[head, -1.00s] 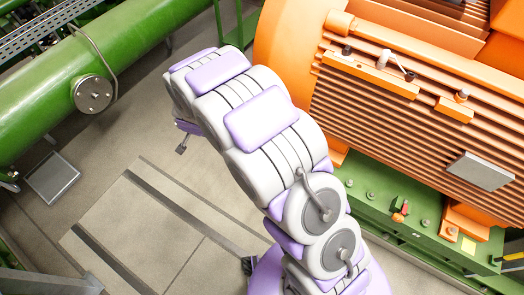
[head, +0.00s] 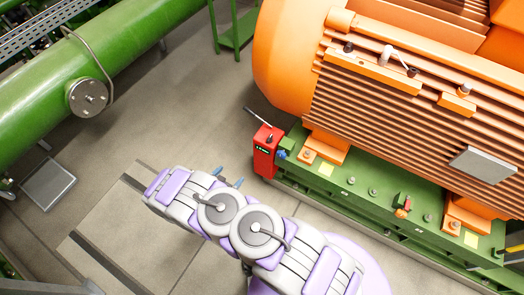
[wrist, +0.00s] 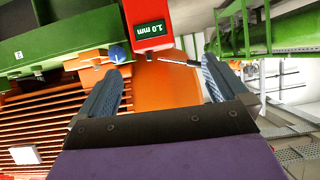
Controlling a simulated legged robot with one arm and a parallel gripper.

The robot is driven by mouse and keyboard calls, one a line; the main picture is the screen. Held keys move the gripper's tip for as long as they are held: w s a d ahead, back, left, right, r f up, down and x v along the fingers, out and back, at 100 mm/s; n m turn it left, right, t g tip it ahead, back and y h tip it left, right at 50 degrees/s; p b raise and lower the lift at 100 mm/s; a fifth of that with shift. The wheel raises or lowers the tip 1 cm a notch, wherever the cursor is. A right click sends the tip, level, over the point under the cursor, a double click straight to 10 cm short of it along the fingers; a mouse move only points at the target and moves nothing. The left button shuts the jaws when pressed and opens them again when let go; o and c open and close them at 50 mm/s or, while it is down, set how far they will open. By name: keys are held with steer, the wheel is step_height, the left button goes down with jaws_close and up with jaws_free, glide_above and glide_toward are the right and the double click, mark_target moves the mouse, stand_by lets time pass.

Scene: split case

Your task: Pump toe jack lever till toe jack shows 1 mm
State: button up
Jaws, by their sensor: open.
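The toe jack (head: 265,150) is a red box with a dark display at the corner of the green base frame in the head view. In the wrist view the jack (wrist: 148,22) is upside down at the top, and its display (wrist: 150,29) reads 1.0 mm. The jack lever (head: 256,117) is a thin grey rod that slants up from the jack's top. In the wrist view the lever (wrist: 178,61) shows between my fingers. My gripper (head: 229,177) has blue fingers, open and empty, left of and below the jack; it also shows in the wrist view (wrist: 160,66).
A large orange motor (head: 400,110) with cooling fins stands on the green base frame (head: 365,185) at the right. A green pipe (head: 60,100) runs along the upper left. The grey floor (head: 200,120) between them is mostly clear.

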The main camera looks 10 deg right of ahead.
steer(key=s+d+b+x, duration=0.1)
steer(key=d+b+x, duration=0.1)
steer(key=x, duration=0.8)
steer(key=shift+s+h, duration=0.15)
steer(key=shift+h, duration=0.25)
